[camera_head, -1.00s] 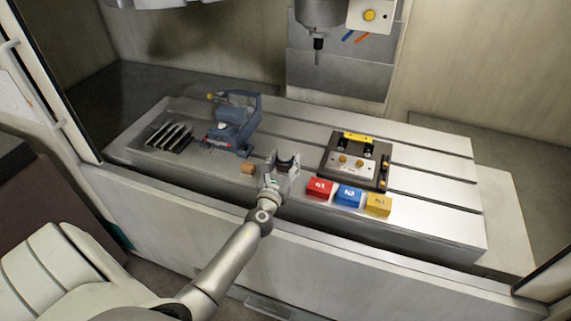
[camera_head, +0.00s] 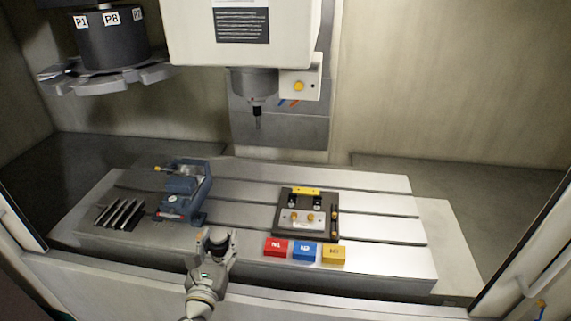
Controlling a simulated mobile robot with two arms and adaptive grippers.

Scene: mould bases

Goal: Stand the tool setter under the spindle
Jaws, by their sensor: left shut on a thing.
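The spindle (camera_head: 254,82) hangs above the back of the machine table, with a thin dark tool (camera_head: 257,118) pointing down from it. My left gripper (camera_head: 218,242) is at the table's front, right of and nearer than the blue vise. It is shut on a dark, round-topped thing, which I take to be the tool setter (camera_head: 217,237). The fingers hide its lower part, so I cannot tell whether it touches the table. It is well below the spindle and nearer the front. My right gripper is not in view.
The blue vise (camera_head: 184,188) and dark slanted plates (camera_head: 120,214) are on the table's left. A fixture plate (camera_head: 296,228) is on the right, with red (camera_head: 276,246), blue (camera_head: 304,251) and yellow (camera_head: 333,254) blocks before it. The slotted table (camera_head: 245,185) is bare beneath the spindle.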

